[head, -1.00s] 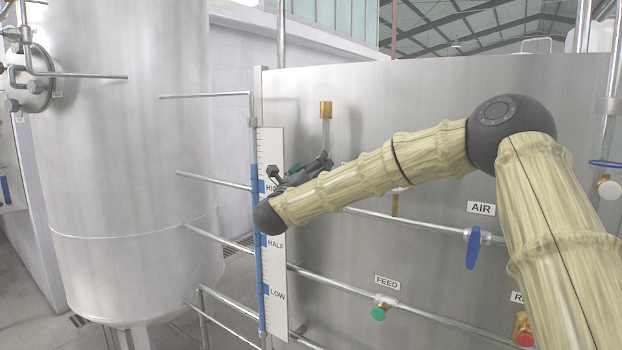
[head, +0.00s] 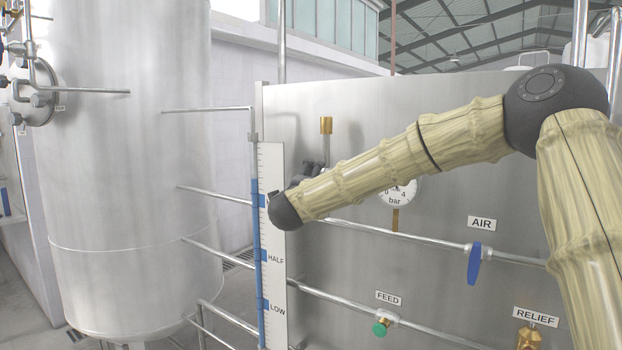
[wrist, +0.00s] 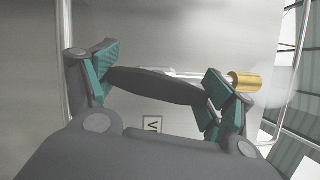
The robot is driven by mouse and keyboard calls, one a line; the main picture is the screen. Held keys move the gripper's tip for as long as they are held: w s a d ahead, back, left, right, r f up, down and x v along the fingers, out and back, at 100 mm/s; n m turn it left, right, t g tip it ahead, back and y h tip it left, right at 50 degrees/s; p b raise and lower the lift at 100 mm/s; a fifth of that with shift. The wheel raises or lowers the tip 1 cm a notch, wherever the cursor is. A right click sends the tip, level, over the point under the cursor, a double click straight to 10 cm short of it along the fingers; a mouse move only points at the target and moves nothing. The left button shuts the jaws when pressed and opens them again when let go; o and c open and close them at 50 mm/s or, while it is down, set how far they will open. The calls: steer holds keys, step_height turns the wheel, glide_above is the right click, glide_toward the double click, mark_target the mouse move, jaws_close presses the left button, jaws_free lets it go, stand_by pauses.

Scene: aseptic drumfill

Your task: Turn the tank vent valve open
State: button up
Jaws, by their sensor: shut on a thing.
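The tank vent valve shows in the wrist view as a dark grey, elongated handle (wrist: 152,85), lying roughly crosswise between the teal finger pads. My gripper (wrist: 162,90) is shut on this handle, with one pad at each end of it. A label (wrist: 152,125) below it shows a "V"; the rest is hidden by my gripper. In the head view my gripper (head: 312,170) is a dark shape against the tank wall, mostly hidden behind my forearm, and the handle cannot be made out there. A brass fitting (head: 326,125) on a pipe stands just above it.
The blue AIR handle (head: 474,264) hangs down on a horizontal pipe. The green FEED knob (head: 381,328) and brass RELIEF fitting (head: 528,338) are lower. A pressure gauge (head: 400,192) and level scale (head: 272,250) flank my forearm. A steel tank (head: 130,180) stands left.

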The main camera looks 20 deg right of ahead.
steer(key=shift+n+g+p, duration=0.4)
steer(key=shift+n+p, duration=0.4)
steer(key=shift+n, duration=0.3)
steer(key=shift+y, duration=0.3)
steer(key=o, duration=0.9)
steer(key=shift+o, duration=0.2)
steer(key=v, duration=1.2)
